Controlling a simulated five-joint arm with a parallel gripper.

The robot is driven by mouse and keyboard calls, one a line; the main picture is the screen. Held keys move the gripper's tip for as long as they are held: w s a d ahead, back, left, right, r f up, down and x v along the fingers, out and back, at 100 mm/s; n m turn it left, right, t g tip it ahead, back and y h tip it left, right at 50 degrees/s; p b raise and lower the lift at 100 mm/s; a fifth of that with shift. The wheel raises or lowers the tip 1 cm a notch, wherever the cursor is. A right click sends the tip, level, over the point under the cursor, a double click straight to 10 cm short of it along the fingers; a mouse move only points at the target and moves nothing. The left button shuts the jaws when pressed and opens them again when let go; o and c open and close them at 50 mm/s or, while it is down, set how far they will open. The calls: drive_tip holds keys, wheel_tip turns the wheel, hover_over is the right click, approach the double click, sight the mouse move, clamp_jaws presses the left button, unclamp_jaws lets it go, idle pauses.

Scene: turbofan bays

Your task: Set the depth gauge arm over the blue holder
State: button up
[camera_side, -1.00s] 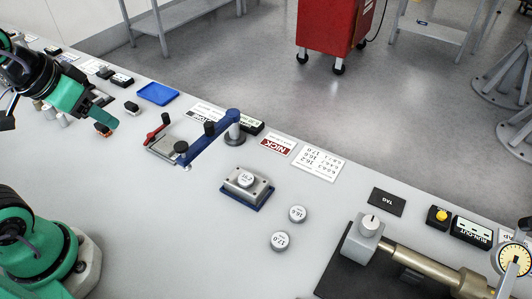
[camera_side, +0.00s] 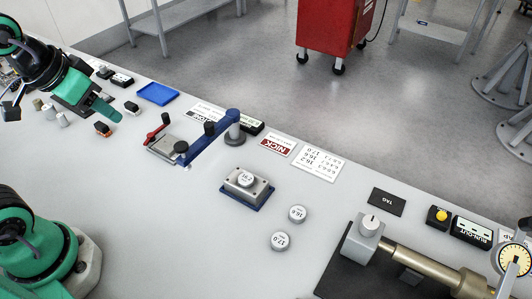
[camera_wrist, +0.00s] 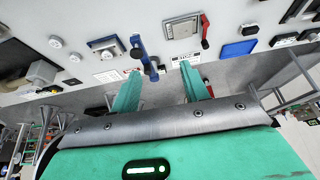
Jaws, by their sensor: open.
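The depth gauge arm (camera_side: 208,138) is a blue bar with black knobs. One end sits on a grey post (camera_side: 234,133), and the bar reaches down-left toward a grey plate with a red lever (camera_side: 158,129). The bar also shows in the wrist view (camera_wrist: 144,55). The blue holder (camera_side: 260,200) carries a grey block with a round labelled disc (camera_side: 246,180) on top; it stands in front of the post, apart from the bar. My gripper (camera_side: 116,115) is at the left, away from both. Its green fingers are apart and empty in the wrist view (camera_wrist: 160,74).
Two loose round discs (camera_side: 297,214) lie right of the holder. Cards (camera_side: 318,163) line the back edge. A heavy gauge fixture (camera_side: 370,236) stands at right.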

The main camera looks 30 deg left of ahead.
drive_tip(key=w+d+g, duration=0.3)
drive_tip(key=w, duration=0.7)
drive_tip(key=m+g, duration=0.2)
hover_over(209, 124)
drive_tip(key=f, duration=0.7)
drive_tip(key=shift+s+a, duration=0.2)
drive_tip(key=shift+s, duration=0.1)
drive_tip(key=shift+w+d+f, duration=0.15)
drive_tip(key=shift+w+f, duration=0.1)
drive_tip(key=shift+w, duration=0.05)
drive_tip(key=shift+f, duration=0.1)
drive_tip(key=shift+f, duration=3.85)
drive_tip(key=shift+c, duration=0.3)
clamp_jaws()
